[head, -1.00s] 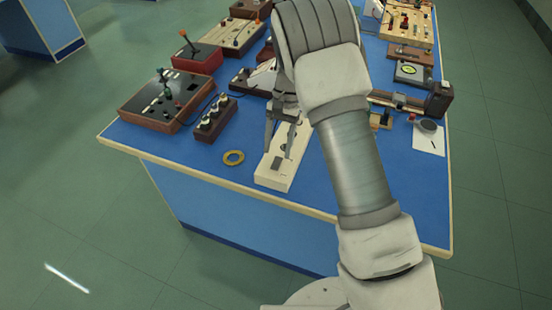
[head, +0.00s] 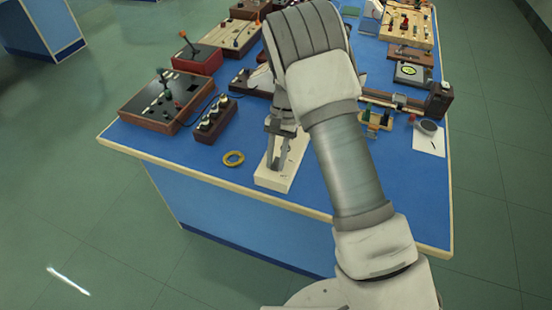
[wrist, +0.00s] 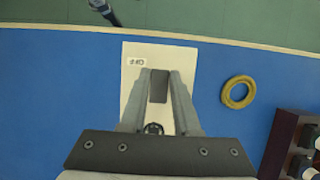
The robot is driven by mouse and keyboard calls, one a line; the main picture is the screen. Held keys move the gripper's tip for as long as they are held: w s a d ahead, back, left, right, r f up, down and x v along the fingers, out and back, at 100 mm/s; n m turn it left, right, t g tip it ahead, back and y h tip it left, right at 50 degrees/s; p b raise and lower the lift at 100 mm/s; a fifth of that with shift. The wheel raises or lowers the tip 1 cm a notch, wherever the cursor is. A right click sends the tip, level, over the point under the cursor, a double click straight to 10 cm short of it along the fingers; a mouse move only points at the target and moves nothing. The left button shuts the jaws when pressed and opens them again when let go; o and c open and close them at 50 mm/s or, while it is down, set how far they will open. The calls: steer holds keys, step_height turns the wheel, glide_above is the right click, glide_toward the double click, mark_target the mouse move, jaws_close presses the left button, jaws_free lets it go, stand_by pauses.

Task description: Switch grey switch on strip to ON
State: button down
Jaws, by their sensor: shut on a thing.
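The cream-coloured strip (head: 267,182) lies on the blue bench near its front edge, and it also shows in the wrist view (wrist: 133,84). The grey switch (wrist: 159,86) is a dark grey block on the strip, seen between the fingertips in the wrist view. My gripper (wrist: 159,76) is over the strip with its fingers closed on the two sides of the grey switch. In the head view my gripper (head: 278,164) reaches down onto the strip and covers the switch. A small printed label (wrist: 137,62) is at the strip's end beside the switch. A dark round part (wrist: 154,128) lies farther along the strip, partly hidden.
A yellow ring (head: 233,158) lies beside the strip. A dark block with several round knobs (head: 215,119) and a brown control box (head: 163,101) stand to the left. A white card (head: 429,139) lies at the right. The bench's front edge (head: 206,179) is close.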

steer(key=shift+w+d+g+y+p, duration=0.15)
steer(key=shift+w+g+y+p, duration=0.2)
steer(key=shift+g, duration=0.45)
steer(key=shift+w+g, duration=0.1)
steer(key=shift+g, duration=0.6)
steer(key=c, duration=0.6)
jaws_free()
steer(key=shift+c, duration=0.2)
